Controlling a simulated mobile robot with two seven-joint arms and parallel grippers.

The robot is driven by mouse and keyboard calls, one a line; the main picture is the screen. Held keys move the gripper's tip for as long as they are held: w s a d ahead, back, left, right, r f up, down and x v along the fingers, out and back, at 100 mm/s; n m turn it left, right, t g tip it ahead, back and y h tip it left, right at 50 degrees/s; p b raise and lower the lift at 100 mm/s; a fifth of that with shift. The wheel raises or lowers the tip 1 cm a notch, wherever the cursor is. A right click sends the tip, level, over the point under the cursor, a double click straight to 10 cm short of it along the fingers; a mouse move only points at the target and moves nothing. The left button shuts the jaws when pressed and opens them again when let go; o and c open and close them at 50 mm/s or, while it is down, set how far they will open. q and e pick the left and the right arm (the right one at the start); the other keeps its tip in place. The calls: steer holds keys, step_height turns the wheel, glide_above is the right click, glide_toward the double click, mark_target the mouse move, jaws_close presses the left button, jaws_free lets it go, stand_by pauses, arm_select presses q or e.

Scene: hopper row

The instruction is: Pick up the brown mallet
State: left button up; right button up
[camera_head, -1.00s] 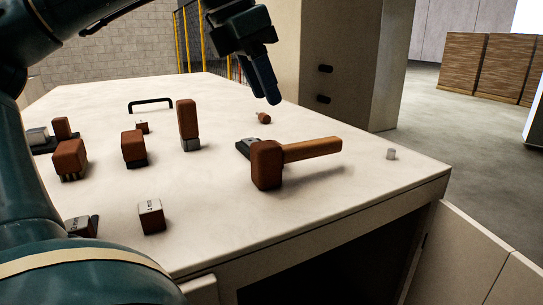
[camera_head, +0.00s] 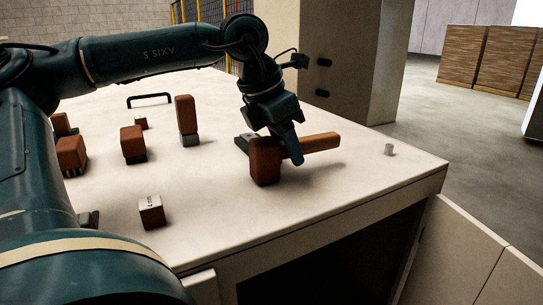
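The brown mallet (camera_head: 264,163) is on the pale worktop, with its block-shaped head at the front and its lighter wooden handle reaching to the right. My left gripper (camera_head: 292,150) points down at the handle, close beside the head. One dark finger shows in front of the handle and hides part of it. My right gripper is out of view.
A tall brown block (camera_head: 187,117), a smaller brown block (camera_head: 132,142) and a small cube (camera_head: 151,211) stand to the left. A small grey cylinder (camera_head: 388,149) stands right of the handle. The worktop's front right is clear.

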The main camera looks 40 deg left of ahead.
arm_select(q)
jaws_close()
stand_by(0.3)
steer(key=shift+r, duration=0.15)
step_height(320, 180, up, 28)
steer(key=p, duration=0.2)
steer(key=shift+p, duration=0.4)
steer(key=shift+c, duration=1.4)
jaws_free()
jaws_close()
